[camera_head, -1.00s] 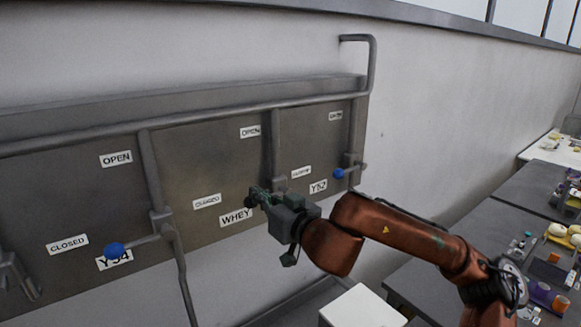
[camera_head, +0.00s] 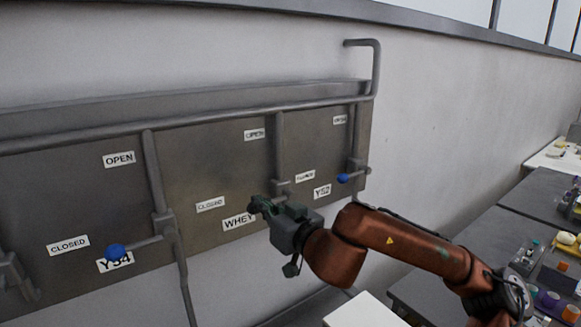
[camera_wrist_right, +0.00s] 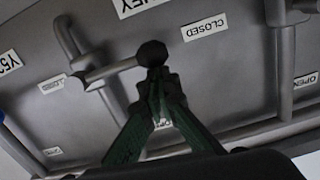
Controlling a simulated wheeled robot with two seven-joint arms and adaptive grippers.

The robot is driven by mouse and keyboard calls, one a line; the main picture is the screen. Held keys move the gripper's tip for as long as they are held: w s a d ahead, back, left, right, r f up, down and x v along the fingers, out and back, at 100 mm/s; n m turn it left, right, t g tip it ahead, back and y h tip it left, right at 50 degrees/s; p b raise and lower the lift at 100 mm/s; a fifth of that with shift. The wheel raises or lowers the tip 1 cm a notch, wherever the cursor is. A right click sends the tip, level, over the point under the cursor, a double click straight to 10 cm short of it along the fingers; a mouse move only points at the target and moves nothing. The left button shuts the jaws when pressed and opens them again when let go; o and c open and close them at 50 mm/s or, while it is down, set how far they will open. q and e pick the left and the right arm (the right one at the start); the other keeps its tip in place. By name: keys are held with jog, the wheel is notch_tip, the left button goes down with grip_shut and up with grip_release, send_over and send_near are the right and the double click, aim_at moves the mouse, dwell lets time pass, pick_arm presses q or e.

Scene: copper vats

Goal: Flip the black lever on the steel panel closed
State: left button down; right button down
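The black lever's round knob (camera_wrist_right: 152,53) shows in the right wrist view, on a grey arm that runs from its pivot on a vertical pipe (camera_wrist_right: 85,80). The lever lies roughly crosswise to the pipe. My right gripper (camera_wrist_right: 157,76) has its green fingertips together right at the knob; I cannot tell whether they touch it. In the head view the right gripper (camera_head: 262,205) is in front of the steel panel (camera_head: 205,165), by the WHEY label (camera_head: 238,223), and hides much of the lever. A CLOSED label (camera_head: 210,204) is to its left. My left gripper is out of view.
A blue-knobbed lever (camera_head: 115,252) by the Y54 label is to the left, and another (camera_head: 343,178) by Y52 to the right. Pipes cross the panel. Dark tables with small items (camera_head: 530,210) stand at right, a white box (camera_head: 362,310) below.

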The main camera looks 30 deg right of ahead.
jog(key=s+d+r+b, duration=0.1)
jog(key=s+r, duration=0.3)
jog(key=s, duration=0.6)
jog(key=shift+s+d+r, duration=0.15)
jog(key=shift+s+d, duration=0.15)
jog(key=shift+d, duration=0.05)
